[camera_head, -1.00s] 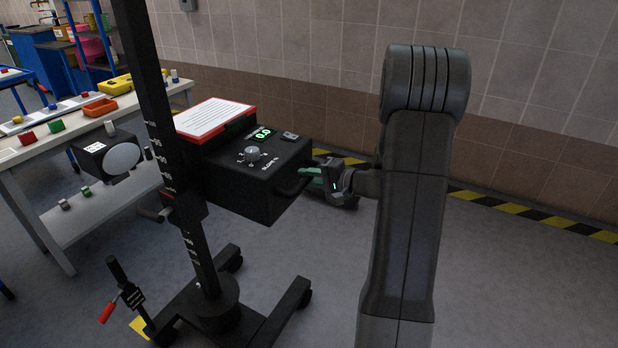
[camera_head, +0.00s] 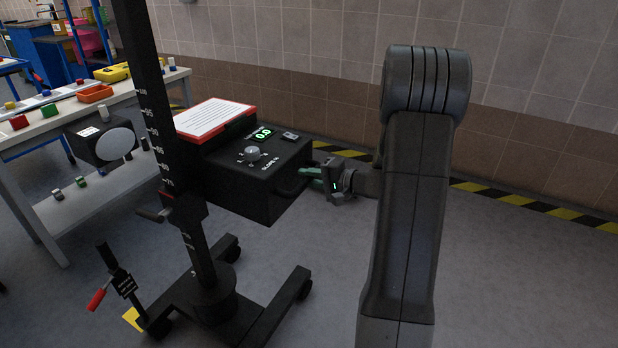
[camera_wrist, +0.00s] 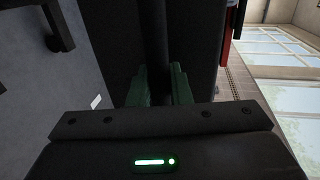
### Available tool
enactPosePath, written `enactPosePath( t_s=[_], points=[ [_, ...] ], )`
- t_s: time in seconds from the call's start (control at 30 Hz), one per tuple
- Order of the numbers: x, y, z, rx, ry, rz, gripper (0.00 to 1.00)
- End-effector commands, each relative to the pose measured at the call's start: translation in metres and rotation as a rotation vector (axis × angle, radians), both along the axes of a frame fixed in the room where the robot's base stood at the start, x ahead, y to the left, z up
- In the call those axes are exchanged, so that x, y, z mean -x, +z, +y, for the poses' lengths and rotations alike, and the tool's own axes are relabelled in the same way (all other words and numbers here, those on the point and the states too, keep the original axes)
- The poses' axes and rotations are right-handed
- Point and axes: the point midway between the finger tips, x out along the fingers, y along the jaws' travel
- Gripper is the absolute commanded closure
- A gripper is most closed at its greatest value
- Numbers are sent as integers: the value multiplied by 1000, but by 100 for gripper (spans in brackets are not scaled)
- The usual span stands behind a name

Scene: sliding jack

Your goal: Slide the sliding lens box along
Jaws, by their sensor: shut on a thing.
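The lens box (camera_head: 250,180) is black, with a control panel, a green display reading 0.0 and "SLOPE %". It sits on the dark upright column (camera_head: 150,100) with a printed scale. A round pale lens (camera_head: 115,143) faces left, on the column's other side. My gripper (camera_head: 308,172) is at the box's right end, its green fingers shut on the handle (camera_head: 291,184).
The column stands on a wheeled base (camera_head: 212,290), beside a red-handled lever (camera_head: 97,299). A workbench (camera_head: 85,105) with coloured parts stands at the left. A tiled wall (camera_head: 540,90) with a yellow-black floor stripe (camera_head: 530,205) runs behind. The floor at right is clear.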

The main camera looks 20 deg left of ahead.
Motion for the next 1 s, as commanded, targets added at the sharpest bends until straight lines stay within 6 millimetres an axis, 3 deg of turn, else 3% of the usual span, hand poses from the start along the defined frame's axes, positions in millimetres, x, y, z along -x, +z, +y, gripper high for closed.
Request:
enactPosePath(
  t_s=[0.03,0.5,0.7,1.0],
  points=[
    [1,-25,-1,5,1,4,100],
    [1,-110,-1,5,1,5,100],
    [1,-123,-1,4,1,4,100],
    [1,-123,-1,3,1,4,100]
  ],
)
